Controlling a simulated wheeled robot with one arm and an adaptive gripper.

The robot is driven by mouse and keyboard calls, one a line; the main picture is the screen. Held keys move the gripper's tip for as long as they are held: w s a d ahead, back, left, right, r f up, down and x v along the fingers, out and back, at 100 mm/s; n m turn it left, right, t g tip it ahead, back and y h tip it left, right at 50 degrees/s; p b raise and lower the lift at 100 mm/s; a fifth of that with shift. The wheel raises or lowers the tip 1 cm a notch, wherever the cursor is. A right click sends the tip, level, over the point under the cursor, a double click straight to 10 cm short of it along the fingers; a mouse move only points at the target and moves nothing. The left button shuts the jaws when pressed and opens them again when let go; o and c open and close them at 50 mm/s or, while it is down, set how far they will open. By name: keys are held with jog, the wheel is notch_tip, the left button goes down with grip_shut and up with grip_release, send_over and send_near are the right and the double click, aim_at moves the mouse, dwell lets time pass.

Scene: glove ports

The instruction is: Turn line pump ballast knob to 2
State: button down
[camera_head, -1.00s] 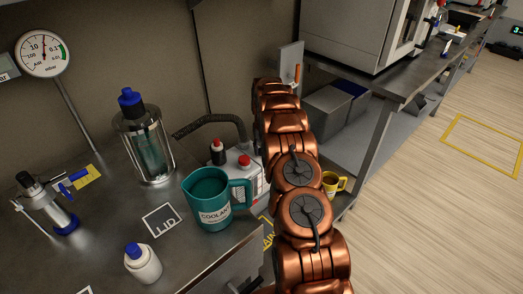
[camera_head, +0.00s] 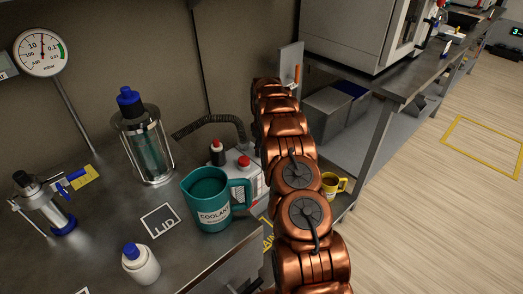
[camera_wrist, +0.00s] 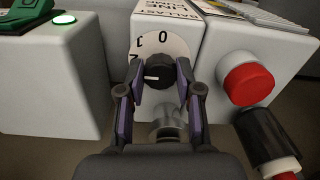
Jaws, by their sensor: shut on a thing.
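In the wrist view, the black ballast knob (camera_wrist: 158,72) sits on a white dial (camera_wrist: 178,46) on the front of the white line pump (camera_wrist: 214,50). The dial shows 0 at the top and further figures to its left, the lowest partly hidden by a finger. The white mark on the knob points left, roughly toward or just below that partly hidden figure. My gripper (camera_wrist: 156,84) is shut on the knob, one finger on each side. In the head view the pump (camera_head: 249,192) is partly hidden behind the jug and my arm, which also hides the knob.
A red knob (camera_wrist: 248,78) and a black cylinder (camera_wrist: 267,135) are close to the right finger. A grey box with a green light (camera_wrist: 64,19) stands left. A teal coolant jug (camera_head: 206,205) stands on the bench beside the pump; a yellow mug (camera_head: 332,184) is right of my arm.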

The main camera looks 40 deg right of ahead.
dwell(0.5)
jog(key=c, duration=0.8)
grip_release()
jog(key=shift+o, duration=0.2)
notch_tip(320, 180, up, 12)
jog(key=shift+d, duration=0.2)
